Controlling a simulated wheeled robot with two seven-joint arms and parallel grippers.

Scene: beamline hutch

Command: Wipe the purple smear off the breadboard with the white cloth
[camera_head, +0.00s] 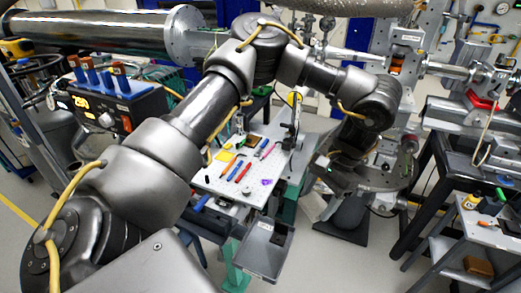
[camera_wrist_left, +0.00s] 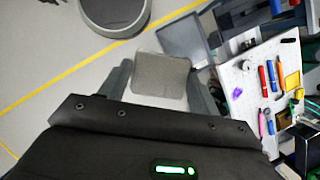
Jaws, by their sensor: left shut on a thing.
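The white breadboard (camera_head: 215,182) lies in the middle of the head view, and at the right of the left wrist view (camera_wrist_left: 238,103). The purple smear (camera_head: 266,182) is near its front right corner; it also shows in the left wrist view (camera_wrist_left: 288,40). My left gripper (camera_wrist_left: 160,82) is shut on the cloth (camera_wrist_left: 161,75), which looks greyish white and hangs flat between the fingers. In the head view the pale cloth (camera_head: 312,207) is right of the board, clear of it and over the floor side. My right gripper is not in view.
Pens, a yellow pad (camera_head: 221,160) and other small tools lie on the board. A grey tray (camera_head: 268,247) sits in front of it. A power unit (camera_head: 115,110) stands at left, and a cart (camera_head: 485,235) with small items at right.

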